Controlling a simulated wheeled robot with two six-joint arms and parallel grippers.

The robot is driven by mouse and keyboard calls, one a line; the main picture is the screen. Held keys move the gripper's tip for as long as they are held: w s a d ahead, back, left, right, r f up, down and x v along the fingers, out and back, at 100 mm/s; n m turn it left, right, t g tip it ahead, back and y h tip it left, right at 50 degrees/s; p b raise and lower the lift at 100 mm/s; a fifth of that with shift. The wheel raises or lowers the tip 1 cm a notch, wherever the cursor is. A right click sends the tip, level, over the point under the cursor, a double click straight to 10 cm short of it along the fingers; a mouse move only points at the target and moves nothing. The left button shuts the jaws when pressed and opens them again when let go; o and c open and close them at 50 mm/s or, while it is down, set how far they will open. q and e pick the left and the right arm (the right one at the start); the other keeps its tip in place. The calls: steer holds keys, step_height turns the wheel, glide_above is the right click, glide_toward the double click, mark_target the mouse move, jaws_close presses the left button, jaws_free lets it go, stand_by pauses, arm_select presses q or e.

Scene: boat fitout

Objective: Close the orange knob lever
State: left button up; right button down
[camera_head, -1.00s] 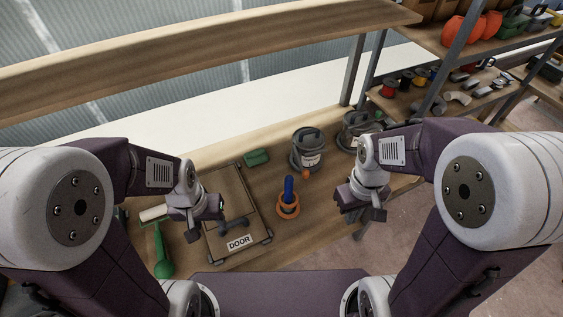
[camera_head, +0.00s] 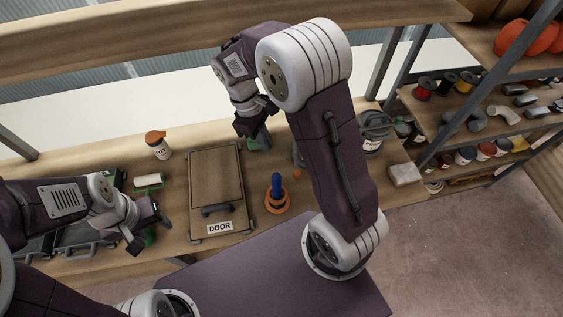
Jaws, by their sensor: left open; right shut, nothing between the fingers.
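A small orange knob (camera_head: 297,174) shows on the bench side of a dark grey lidded pot (camera_head: 298,154), which is mostly hidden behind my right arm. Whether a lever joins the knob to the pot cannot be seen. My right gripper (camera_head: 252,128) is shut and empty, above a green object (camera_head: 260,143) at the back of the bench, left of the pot. I cannot tell if it touches that object. My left gripper (camera_head: 148,232) is open and empty at the left, over a green tool partly hidden by it.
A blue post in an orange ring (camera_head: 277,196) stands in front of the knob. A wooden panel marked DOOR (camera_head: 215,178) lies left of it. A white bottle with an orange cap (camera_head: 158,147) and a second grey pot (camera_head: 373,138) stand on the bench. Shelves fill the right.

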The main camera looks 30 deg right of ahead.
steer(key=s+d+f+p, duration=0.1)
steer(key=s+d+f, duration=0.3)
steer(key=f, duration=0.5)
steer(key=shift+s+d+p, duration=0.3)
steer(key=shift+s, duration=0.2)
steer(key=shift+w+a+f, duration=0.1)
